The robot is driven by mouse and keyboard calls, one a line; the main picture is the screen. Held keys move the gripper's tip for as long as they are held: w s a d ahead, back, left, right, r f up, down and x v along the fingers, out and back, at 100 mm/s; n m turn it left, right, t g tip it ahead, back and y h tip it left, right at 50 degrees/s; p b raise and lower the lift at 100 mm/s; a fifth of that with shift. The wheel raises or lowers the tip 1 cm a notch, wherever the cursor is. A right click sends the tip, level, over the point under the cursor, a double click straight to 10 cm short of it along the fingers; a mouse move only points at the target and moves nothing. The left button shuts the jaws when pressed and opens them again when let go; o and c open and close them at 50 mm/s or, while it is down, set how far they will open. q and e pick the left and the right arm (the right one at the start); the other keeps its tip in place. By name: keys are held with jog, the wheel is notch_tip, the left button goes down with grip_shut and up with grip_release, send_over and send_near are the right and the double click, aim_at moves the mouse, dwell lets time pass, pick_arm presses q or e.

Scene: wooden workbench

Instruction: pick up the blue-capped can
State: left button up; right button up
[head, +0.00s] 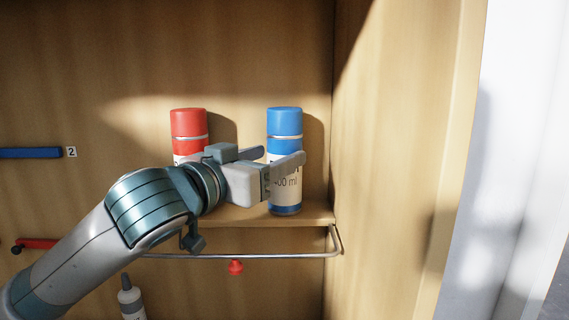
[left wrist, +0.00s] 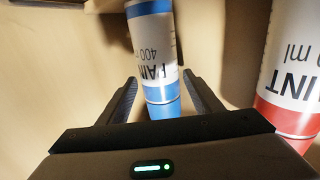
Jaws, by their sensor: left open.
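The blue-capped can (head: 285,122) stands upright on a small wooden shelf, with a white label reading 400 ml. My left gripper (head: 278,160) is open at the can, its near finger crossing in front of the can's middle. My right gripper is not in view.
The wooden shelf (head: 318,214) has a metal rail (head: 290,255) along its front. A wooden side wall (head: 395,150) rises close on the right. A small bottle (head: 131,298) stands lower left, and a blue bar (head: 30,153) is on the back panel.

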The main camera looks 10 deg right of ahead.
pick_arm(q)
jog(key=shift+w+d+r, duration=0.15)
jog(key=shift+w+d, duration=0.3)
jog(key=shift+d, duration=0.05)
jog(key=shift+w+d, duration=0.2)
jog(key=shift+d, duration=0.05)
jog(key=shift+w+d, duration=0.1)
jog(key=c, duration=1.1)
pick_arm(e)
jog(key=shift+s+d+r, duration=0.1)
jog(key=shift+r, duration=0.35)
pick_arm(q)
jog(key=shift+w+p, duration=0.1)
jog(key=shift+p, duration=0.2)
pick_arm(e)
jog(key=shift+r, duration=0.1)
